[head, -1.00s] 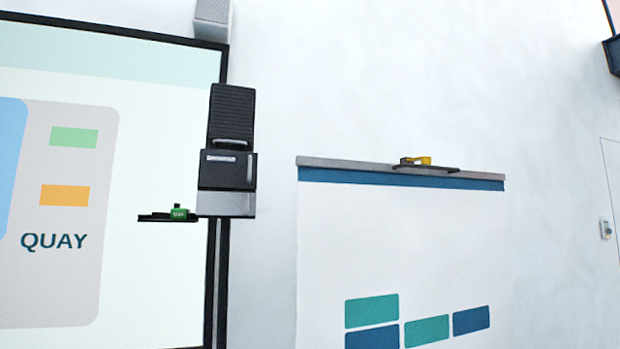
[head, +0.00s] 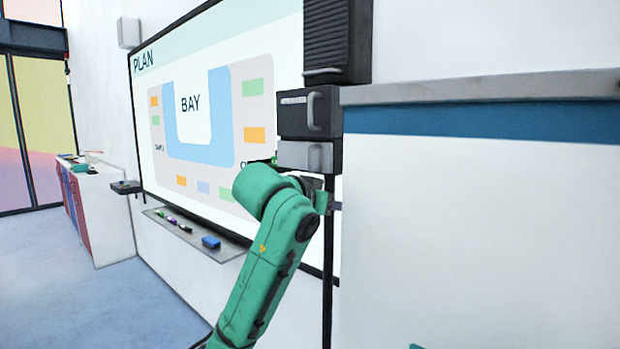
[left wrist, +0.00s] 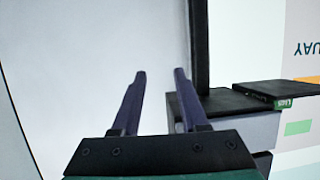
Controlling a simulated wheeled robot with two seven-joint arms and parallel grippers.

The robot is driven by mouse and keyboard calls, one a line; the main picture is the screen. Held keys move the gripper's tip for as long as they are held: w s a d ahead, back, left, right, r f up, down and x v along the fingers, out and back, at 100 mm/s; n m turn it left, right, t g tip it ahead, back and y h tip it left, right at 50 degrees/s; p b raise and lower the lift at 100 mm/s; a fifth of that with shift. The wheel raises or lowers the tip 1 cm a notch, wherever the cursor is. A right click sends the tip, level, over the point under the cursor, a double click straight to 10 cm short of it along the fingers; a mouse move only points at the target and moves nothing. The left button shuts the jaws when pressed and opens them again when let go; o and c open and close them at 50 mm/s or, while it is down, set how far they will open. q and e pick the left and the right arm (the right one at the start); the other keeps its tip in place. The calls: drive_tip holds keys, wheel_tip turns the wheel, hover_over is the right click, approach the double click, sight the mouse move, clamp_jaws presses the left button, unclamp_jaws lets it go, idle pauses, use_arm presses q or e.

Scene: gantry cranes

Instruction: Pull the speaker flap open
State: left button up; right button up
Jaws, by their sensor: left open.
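The black ribbed panel (head: 338,35), which looks like the speaker flap, is at the top of a wall unit in the head view. It looks shut, with a grey bar handle (head: 323,71) along its lower edge. Its top is cut off. My left gripper (head: 335,206) is below the unit, mostly hidden behind its green wrist. In the left wrist view my left gripper (left wrist: 160,75) is open, with nothing between its fingers. The unit's lower grey box (left wrist: 245,128) shows just right of the fingers there. The flap cannot be made out in that view. My right gripper is not in view.
Below the flap is a black box (head: 293,120) with an upright handle, then a grey box (head: 292,155). The plan screen (head: 200,60) is left of the unit; a blue-topped white board (head: 480,220) stands close on the right. A pen tray (head: 190,228) is below the screen.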

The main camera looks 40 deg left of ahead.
use_arm(q)
drive_tip(key=s+r+t, duration=0.2)
drive_tip(key=s+r, duration=0.7)
drive_tip(key=r, duration=0.2)
drive_tip(key=n+t+y+p, duration=0.1)
drive_tip(key=t+y, duration=0.1)
approach(309, 111)
drive_tip(key=shift+y, duration=0.3)
drive_tip(key=p+x, duration=0.5)
drive_tip(key=x, duration=0.3)
drive_tip(key=shift+w+d+r, duration=0.1)
drive_tip(key=shift+d+r, duration=0.05)
drive_tip(key=shift+r, duration=0.05)
drive_tip(key=shift+w+f+p, duration=0.15)
drive_tip(key=shift+w+p, duration=0.15)
drive_tip(key=shift+w, duration=0.2)
drive_tip(key=shift+s, duration=0.15)
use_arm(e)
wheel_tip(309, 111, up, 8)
use_arm(q)
clamp_jaws()
